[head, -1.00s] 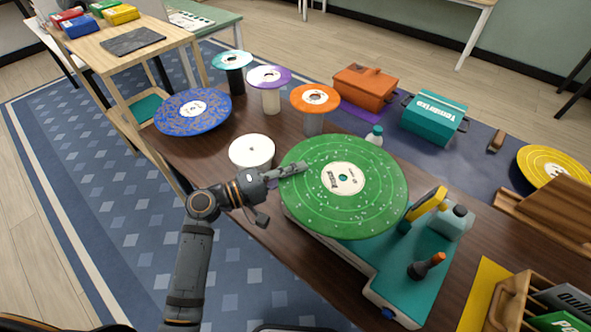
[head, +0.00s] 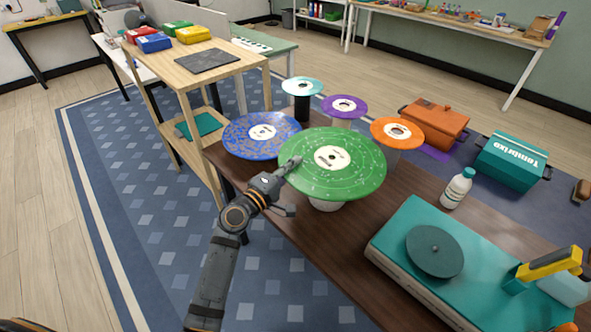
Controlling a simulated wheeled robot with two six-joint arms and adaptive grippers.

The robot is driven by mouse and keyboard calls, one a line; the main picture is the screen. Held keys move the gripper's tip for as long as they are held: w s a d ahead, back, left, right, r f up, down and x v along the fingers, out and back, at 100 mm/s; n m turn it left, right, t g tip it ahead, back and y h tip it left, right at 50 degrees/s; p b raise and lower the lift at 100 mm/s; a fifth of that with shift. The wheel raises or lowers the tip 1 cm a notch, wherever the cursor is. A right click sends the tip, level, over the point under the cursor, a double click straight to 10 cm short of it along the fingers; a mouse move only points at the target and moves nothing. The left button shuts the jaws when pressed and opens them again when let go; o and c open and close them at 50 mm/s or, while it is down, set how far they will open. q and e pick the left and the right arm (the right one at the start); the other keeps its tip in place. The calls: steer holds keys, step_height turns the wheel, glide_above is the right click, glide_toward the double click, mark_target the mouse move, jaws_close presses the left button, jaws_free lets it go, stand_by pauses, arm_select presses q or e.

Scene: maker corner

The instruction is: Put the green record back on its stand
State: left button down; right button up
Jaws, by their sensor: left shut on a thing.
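The green record (head: 350,179) is a large speckled disc with a white label. My left gripper (head: 289,167) is shut on its left edge and holds it roughly flat, over the near-left part of the dark table. A white stand (head: 325,205) shows just below the record's near edge; its top is hidden under the record. I cannot tell whether the record touches the stand. My right gripper is not in view.
The blue record (head: 247,141) lies close behind the green one. Teal (head: 301,86), purple (head: 344,105) and orange (head: 398,130) records top stands behind. A white bottle (head: 457,189) and the teal turntable (head: 400,271), its platter bare, stand at the right.

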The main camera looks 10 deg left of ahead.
arm_select(q)
steer(key=shift+d+f+b, duration=0.15)
steer(key=shift+f+b, duration=0.05)
steer(key=shift+b, duration=0.1)
steer(key=shift+f+b, duration=0.3)
steer(key=shift+f, duration=0.05)
step_height(320, 180, down, 6)
steer(key=b, duration=0.5)
steer(key=shift+r, duration=0.1)
steer(key=shift+b, duration=0.4)
stand_by(0.6)
steer(key=shift+f+b, duration=0.4)
steer(key=shift+f, duration=0.2)
stand_by(0.4)
